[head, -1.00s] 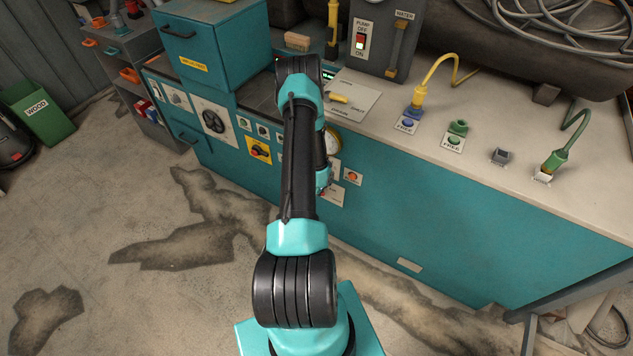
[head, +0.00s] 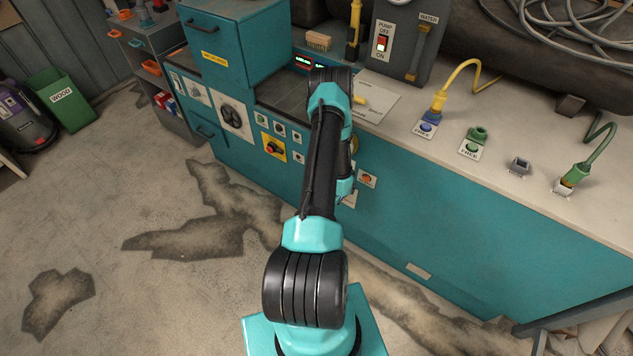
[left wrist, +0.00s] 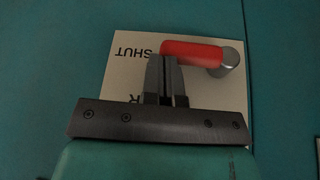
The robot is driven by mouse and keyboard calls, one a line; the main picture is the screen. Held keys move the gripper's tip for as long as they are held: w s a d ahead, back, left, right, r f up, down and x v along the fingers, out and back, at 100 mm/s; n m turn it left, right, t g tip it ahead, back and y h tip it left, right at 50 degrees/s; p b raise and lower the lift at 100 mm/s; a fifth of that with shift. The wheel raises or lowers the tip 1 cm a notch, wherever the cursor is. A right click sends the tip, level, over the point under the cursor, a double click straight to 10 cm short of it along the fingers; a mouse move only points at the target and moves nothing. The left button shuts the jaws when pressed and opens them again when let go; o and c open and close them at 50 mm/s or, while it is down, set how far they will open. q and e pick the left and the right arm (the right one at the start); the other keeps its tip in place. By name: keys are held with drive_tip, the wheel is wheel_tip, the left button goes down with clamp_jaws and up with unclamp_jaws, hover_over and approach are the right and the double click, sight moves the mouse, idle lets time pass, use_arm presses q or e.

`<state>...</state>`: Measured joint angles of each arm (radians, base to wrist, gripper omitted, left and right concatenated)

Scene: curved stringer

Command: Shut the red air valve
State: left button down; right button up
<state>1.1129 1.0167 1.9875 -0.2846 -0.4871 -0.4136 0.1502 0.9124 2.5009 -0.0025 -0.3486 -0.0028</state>
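The red valve handle (left wrist: 192,53) lies about level in the left wrist view. It runs left from a round grey pivot (left wrist: 231,57) on a pale label plate (left wrist: 125,68). The word SHUT reads upside down left of its free end. My left gripper (left wrist: 165,62) has its two fingers close together, with only a thin gap. Their tips overlap the handle's free end in the picture; I cannot tell whether they touch it. My right gripper is not in view.
The bench top holds a pump switch box (head: 400,45), yellow hose (head: 442,98) and green plug (head: 574,176).

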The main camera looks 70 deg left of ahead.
use_arm(q)
drive_tip(key=shift+d+f, duration=0.25)
drive_tip(key=shift+w, duration=0.1)
drive_tip(key=w+d+r, duration=0.2)
drive_tip(key=d+r, duration=0.6)
drive_tip(key=shift+d+r, duration=0.3)
drive_tip(key=shift+r, duration=0.05)
idle(0.3)
idle(0.4)
drive_tip(key=w+d+r+m+g+h, duration=0.1)
drive_tip(key=w+d+r, duration=0.1)
drive_tip(key=d, duration=0.9)
drive_tip(key=w+d+r+m+g+h, duration=0.1)
drive_tip(key=w+d+r+h, duration=0.1)
drive_tip(key=d, duration=0.9)
drive_tip(key=w+d+r+m+g+h, duration=0.1)
drive_tip(key=w+d+r+h, duration=0.1)
drive_tip(key=d, duration=1)
drive_tip(key=shift+w+r, duration=0.5)
drive_tip(key=shift+r, duration=0.35)
